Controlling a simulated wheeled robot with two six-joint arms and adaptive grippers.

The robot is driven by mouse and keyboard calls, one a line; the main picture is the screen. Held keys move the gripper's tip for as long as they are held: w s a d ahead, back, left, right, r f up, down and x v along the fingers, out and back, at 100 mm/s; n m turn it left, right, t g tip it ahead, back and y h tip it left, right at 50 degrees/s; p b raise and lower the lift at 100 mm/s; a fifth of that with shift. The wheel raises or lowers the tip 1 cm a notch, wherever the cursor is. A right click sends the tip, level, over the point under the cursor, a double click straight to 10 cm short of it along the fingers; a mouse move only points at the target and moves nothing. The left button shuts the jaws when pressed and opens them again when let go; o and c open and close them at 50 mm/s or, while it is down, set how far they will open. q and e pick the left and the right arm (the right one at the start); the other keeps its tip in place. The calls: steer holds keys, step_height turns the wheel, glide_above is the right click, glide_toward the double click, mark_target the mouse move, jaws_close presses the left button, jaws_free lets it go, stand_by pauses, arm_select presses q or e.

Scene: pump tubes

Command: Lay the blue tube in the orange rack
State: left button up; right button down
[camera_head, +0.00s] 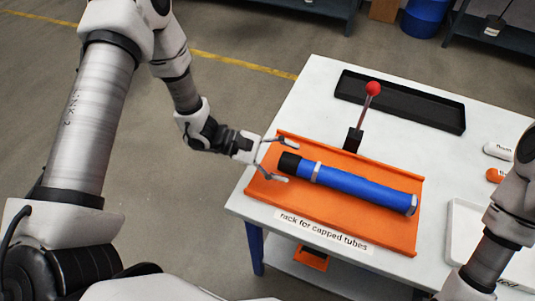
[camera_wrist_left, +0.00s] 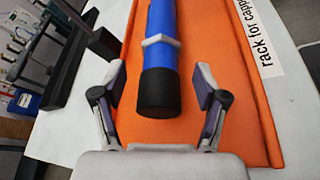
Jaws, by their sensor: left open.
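The blue tube (camera_head: 355,184) with a black cap lies lengthwise on the orange rack (camera_head: 310,208), between its raised long edges. In the left wrist view the tube (camera_wrist_left: 163,58) runs away from me, its black cap (camera_wrist_left: 159,92) nearest. My left gripper (camera_head: 278,161) is open at the capped end of the tube. In the left wrist view its fingers (camera_wrist_left: 159,92) stand on either side of the cap, with a gap on both sides. My right arm shows at the right edge, but its gripper is out of view.
A lever with a red knob (camera_head: 373,89) stands behind the rack. A black tray (camera_head: 400,103) lies at the back of the white table (camera_head: 325,80). A white tray (camera_head: 458,230) and white and orange caps (camera_head: 497,151) are at the right.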

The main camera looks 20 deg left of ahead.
arm_select(q)
steer(key=v, duration=0.7)
steer(key=shift+a, duration=0.1)
stand_by(1.0)
